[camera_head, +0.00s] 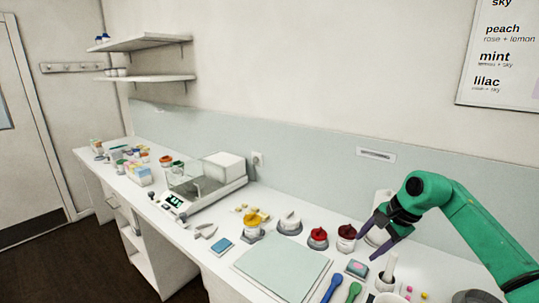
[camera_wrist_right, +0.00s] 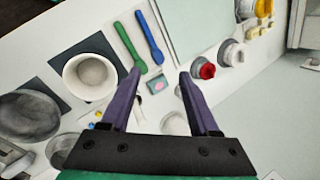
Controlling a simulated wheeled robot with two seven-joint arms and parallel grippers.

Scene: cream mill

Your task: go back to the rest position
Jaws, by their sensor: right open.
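My right gripper (camera_head: 367,246) comes in from the right on my green arm, above the right part of the white counter. Its two purple fingers are apart and nothing is between them. It also shows in the wrist view (camera_wrist_right: 160,74), with its open fingers over a small grey dish with a pink spot (camera_wrist_right: 158,85). My left gripper is in neither view.
A pale mat (camera_head: 284,267), blue spoon (camera_head: 333,287), green spoon (camera_head: 354,291) and red-topped jars (camera_head: 318,238) lie near the gripper. A white bowl (camera_wrist_right: 90,75) shows in the wrist view. A scale (camera_head: 205,183) stands farther left. The air above the mat is clear.

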